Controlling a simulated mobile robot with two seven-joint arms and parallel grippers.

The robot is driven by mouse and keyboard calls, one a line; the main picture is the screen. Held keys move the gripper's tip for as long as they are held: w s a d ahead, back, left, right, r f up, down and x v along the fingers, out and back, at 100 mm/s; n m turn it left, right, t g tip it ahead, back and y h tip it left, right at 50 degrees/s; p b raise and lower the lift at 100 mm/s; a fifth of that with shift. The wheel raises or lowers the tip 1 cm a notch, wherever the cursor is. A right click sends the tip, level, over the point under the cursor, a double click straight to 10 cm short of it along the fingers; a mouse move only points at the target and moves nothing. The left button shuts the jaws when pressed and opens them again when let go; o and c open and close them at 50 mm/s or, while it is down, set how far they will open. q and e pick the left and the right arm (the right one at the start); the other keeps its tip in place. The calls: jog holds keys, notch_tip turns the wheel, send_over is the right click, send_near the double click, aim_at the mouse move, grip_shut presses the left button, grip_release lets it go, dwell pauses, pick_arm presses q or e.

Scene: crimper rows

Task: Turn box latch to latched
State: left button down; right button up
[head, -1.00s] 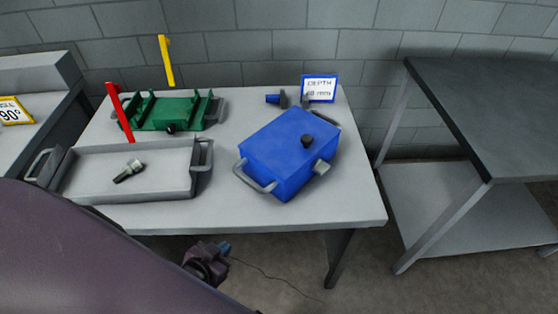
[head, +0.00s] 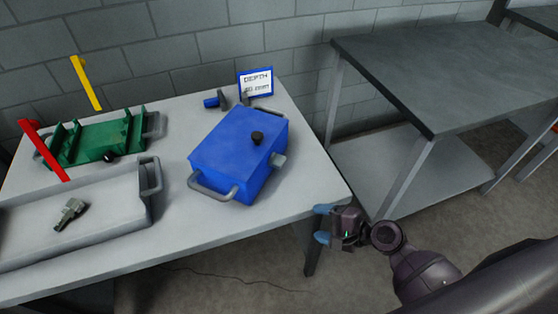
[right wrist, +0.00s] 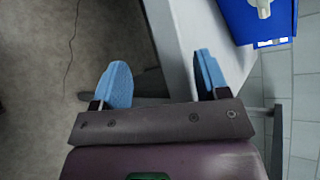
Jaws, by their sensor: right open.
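The blue box (head: 236,150) stands on the table, with a grey handle on its front-left side and a black knob (head: 257,138) on top. A small grey latch piece (head: 278,160) sticks out from its right side; its exact setting is too small to tell. My right gripper (head: 320,224) is open and empty beside the table's right front corner, to the right of and below the box. In the right wrist view, its two blue fingertips (right wrist: 160,80) are apart near the table edge, and part of the blue box (right wrist: 240,22) with the pale latch (right wrist: 263,8) shows at the upper right. My left gripper is not in view.
The table (head: 250,218) also holds a grey tray (head: 110,215) with a metal fitting, a green fixture (head: 100,140), red and yellow bars, and a depth sign (head: 256,83). A dark-topped bench (head: 440,80) stands at the right. Floor shows between them.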

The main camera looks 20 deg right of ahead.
aim_at(283, 162)
jog(key=w+r+m+y, duration=0.1)
jog(key=m, duration=0.1)
jog(key=w+r+m+y, duration=0.1)
jog(key=w+r+m, duration=0.1)
jog(key=w+r+m+y, duration=0.1)
jog(key=w+m, duration=0.1)
jog(key=shift+d+r+t, duration=0.15)
jog(key=shift+t, duration=0.25)
jog(key=w+r+m, duration=0.1)
jog(key=w+d+r+m+t+y, duration=0.1)
jog(key=m, duration=0.1)
jog(key=w+r+m, duration=0.1)
jog(key=w+m, duration=0.1)
jog(key=shift+d+t, duration=0.3)
jog(key=shift+d, duration=0.1)
jog(key=x, duration=1)
jog(key=shift+w+a+r, duration=0.1)
jog(key=shift+w+a, duration=0.15)
jog(key=shift+b, duration=0.3)
jog(key=c, duration=0.9)
